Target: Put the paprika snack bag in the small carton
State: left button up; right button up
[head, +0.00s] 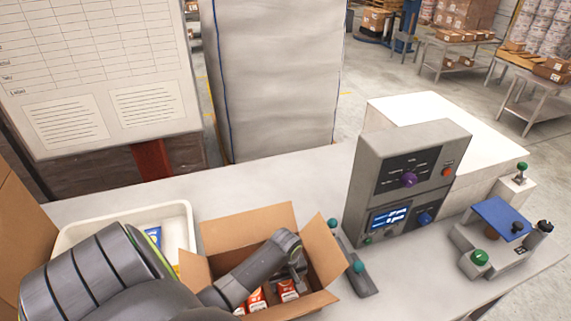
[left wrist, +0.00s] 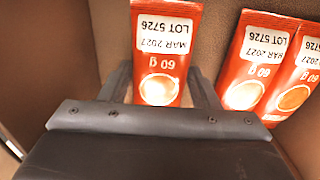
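The small carton (head: 225,233) stands open on the bench with its flaps spread. Several red snack bags (head: 257,299) are inside it, with two showing at the right of the left wrist view (left wrist: 250,65). My left gripper (head: 296,268) reaches down into the carton. Its fingers lie close against both sides of a red bag, the paprika snack bag (left wrist: 165,55), which also shows in the head view (head: 287,289). Its label reads 60 g, LOT 5726, upside down; the flavour name does not show. My right gripper is not in view.
A white tray (head: 187,214) with a blue-and-white packet (head: 153,237) stands left of the carton, partly behind my arm. A grey control unit (head: 410,180) and a small blue-topped device (head: 500,217) stand to the right. Bare bench lies behind the carton.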

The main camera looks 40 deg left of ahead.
aim_at(285, 283)
pick_arm(q)
jog(key=o, duration=0.4)
notch_tip(285, 283, up, 12)
jog(key=shift+r, duration=0.15)
dwell(0.4)
dwell(0.4)
